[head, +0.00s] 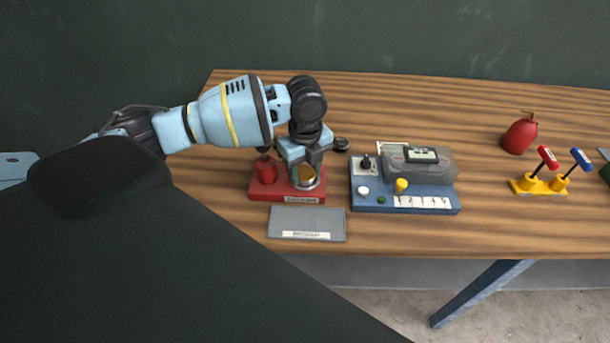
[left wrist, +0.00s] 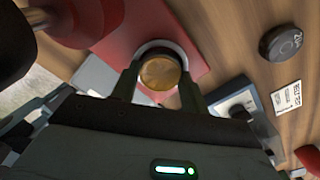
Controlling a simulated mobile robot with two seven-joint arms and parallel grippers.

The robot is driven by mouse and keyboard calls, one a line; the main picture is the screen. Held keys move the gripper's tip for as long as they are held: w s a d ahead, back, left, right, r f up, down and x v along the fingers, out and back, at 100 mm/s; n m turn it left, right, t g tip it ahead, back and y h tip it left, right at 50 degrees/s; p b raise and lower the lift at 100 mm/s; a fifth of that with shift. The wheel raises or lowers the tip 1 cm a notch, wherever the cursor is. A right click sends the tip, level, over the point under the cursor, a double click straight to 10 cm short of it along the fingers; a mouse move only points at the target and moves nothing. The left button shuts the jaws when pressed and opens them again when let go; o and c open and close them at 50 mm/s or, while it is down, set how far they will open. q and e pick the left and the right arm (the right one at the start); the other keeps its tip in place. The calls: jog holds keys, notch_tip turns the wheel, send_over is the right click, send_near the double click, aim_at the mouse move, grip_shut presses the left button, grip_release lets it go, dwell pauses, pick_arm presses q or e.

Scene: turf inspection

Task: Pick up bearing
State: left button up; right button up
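A round metal ring with a gold-brown centre, which looks like the bearing (head: 306,177), is at the right part of a red stand (head: 262,192). It also shows in the left wrist view (left wrist: 160,72), between the fingertips. My left gripper (head: 304,160) points down right above it. In the left wrist view the two fingers of my left gripper (left wrist: 161,80) stand apart, one on each side of the ring. I cannot tell whether they press on it or whether it is lifted. My right gripper is not in view.
A red knob (head: 265,169) stands close left of the gripper. A black round piece (head: 341,144) lies behind right. A blue control box (head: 430,203) is to the right, a grey plate (head: 308,223) in front. A red flask (head: 520,133) and yellow stand (head: 538,186) are far right.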

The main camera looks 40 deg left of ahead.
aim_at(306, 174)
pick_arm(q)
jog(key=c, duration=0.6)
jog(key=shift+r, duration=0.2)
jog(key=shift+r, duration=0.55)
notch_tip(306, 174, up, 2)
jog(key=shift+r, duration=0.15)
jog(key=s+d+r, duration=0.1)
jog(key=s+d, duration=0.7)
jog(key=d, duration=0.5)
jog(key=shift+s+d+r+p, duration=0.15)
jog(key=shift+s+d+p, duration=0.1)
jog(key=shift+s+p, duration=0.1)
